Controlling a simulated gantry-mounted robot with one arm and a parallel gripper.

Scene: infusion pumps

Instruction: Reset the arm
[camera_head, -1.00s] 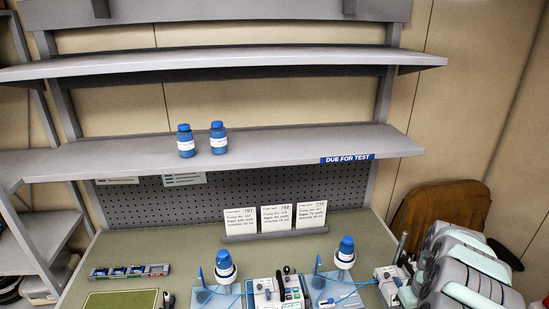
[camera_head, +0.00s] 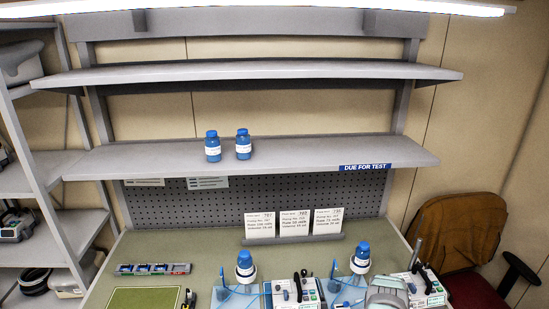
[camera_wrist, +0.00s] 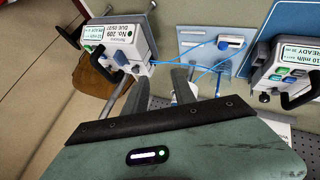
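My gripper (camera_wrist: 160,88) shows in the wrist view as a green body with grey fingers reaching up from it. The fingers stand apart with nothing seen between them. Beyond them are a white pump marked No. 209 (camera_wrist: 122,40) at the upper left and another pump (camera_wrist: 292,68) at the right, with blue tubing between. In the head view only a grey-green part of my arm (camera_head: 387,292) shows at the bottom edge, in front of the right-hand pump (camera_head: 425,290). The fingertips are not clear there.
Two blue bottles (camera_head: 227,146) stand on the middle shelf (camera_head: 300,152). Several cards (camera_head: 294,224) stand on the bench. Two more blue-capped bottles (camera_head: 245,263) are on stands near a pump (camera_head: 296,292). A green mat (camera_head: 140,299) lies at the left. A chair (camera_head: 455,235) is at the right.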

